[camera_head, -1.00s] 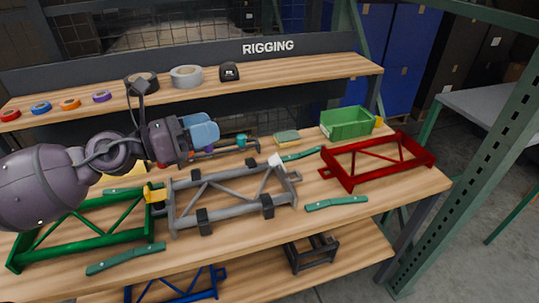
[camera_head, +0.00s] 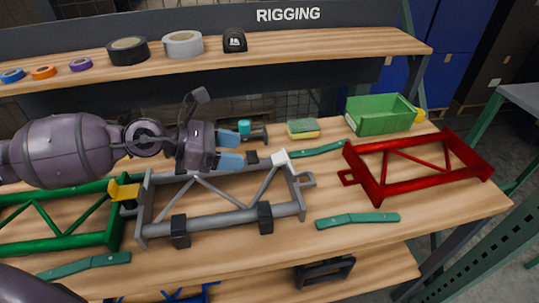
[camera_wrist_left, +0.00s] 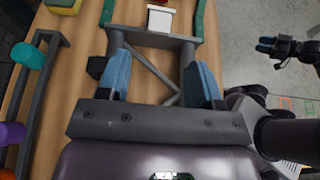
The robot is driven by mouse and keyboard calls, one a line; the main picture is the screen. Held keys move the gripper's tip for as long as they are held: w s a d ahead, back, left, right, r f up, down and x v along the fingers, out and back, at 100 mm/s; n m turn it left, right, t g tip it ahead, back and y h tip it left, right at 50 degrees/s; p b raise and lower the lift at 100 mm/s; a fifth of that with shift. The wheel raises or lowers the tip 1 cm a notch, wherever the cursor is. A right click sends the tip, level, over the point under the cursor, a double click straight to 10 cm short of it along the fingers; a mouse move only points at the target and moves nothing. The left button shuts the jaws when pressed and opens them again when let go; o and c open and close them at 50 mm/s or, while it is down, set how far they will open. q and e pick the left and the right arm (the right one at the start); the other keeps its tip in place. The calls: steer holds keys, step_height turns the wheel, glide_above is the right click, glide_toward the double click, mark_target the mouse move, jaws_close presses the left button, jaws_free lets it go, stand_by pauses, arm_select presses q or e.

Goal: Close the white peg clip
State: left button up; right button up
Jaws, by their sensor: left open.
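The white peg clip (camera_head: 280,157) sits at the top right corner of the grey frame (camera_head: 215,220) in the head view. In the left wrist view it is a white block (camera_wrist_left: 160,20) beyond the fingertips, in line with the gap between them. My left gripper (camera_head: 231,149) is open, with blue finger pads pointing at the clip from the left. It is apart from the clip, and nothing is between the pads. My right gripper (camera_wrist_left: 265,45) shows only in the left wrist view, off to the right over the floor. Its jaw gap is too small to judge.
A green frame (camera_head: 60,242) with a yellow clip (camera_head: 124,190) lies left, a red frame (camera_head: 420,190) right. Green straps (camera_head: 357,219) lie on the bench. A green bin (camera_head: 380,115) and sponge (camera_head: 302,128) stand behind. A shelf with tape rolls (camera_head: 183,44) runs above.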

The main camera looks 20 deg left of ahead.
mark_target(277, 158)
arm_select(q)
steer(key=x, duration=0.8)
steer(key=shift+w+d+f, duration=0.1)
steer(key=shift+w+d, duration=0.05)
steer(key=shift+d, duration=0.1)
steer(key=c, duration=0.9)
